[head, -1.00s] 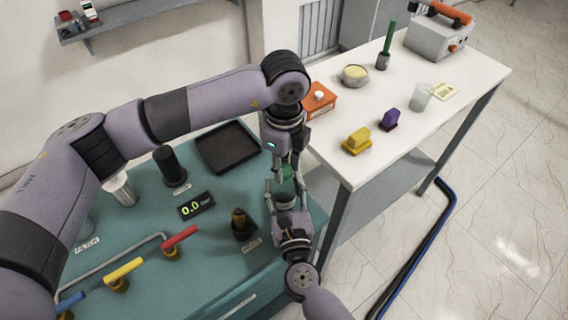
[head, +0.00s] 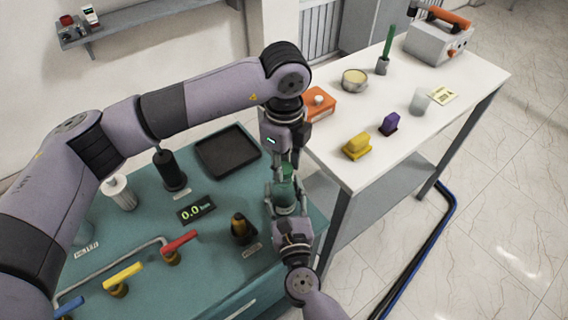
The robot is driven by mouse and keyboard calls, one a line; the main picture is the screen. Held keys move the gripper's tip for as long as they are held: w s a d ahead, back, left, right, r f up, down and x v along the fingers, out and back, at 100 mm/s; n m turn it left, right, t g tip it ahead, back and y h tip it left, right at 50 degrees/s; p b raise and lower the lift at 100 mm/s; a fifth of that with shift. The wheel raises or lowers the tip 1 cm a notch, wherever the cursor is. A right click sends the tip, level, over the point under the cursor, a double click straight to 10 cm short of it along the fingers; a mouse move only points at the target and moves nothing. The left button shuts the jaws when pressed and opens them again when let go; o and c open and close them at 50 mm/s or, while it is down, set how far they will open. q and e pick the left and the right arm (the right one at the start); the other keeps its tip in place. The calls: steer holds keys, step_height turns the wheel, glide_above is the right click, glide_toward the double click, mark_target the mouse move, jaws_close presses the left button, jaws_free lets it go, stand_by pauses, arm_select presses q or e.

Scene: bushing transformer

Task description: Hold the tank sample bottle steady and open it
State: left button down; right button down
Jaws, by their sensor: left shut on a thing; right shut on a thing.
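The small tank sample bottle (head: 284,194) is held upright over the right end of the teal bench, with much of it hidden by fingers. My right gripper (head: 285,204) comes in from below and is shut around the bottle's body. My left gripper (head: 286,172) points straight down above it and is shut on the green top part, seemingly the cap. The fingers cover the joint, so I cannot tell whether the cap is apart from the bottle.
The teal bench (head: 215,265) carries a black tray (head: 228,151), a display (head: 196,208), red, yellow and blue valve handles and a dark fitting (head: 242,228). The white table (head: 440,105) to the right holds an orange box (head: 319,104), yellow and purple pieces and a clear cup.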

arm_select(q)
steer(key=shift+r, duration=0.1)
steer(key=shift+r, duration=1.95)
arm_select(e)
steer(key=c, duration=0.7)
jaws_free()
steer(key=shift+s, duration=0.1)
steer(key=s, duration=0.4)
steer(key=s+d, duration=0.1)
steer(key=s, duration=0.2)
steer(key=s+d, duration=0.1)
steer(key=s, duration=0.3)
steer(key=shift+s, duration=0.35)
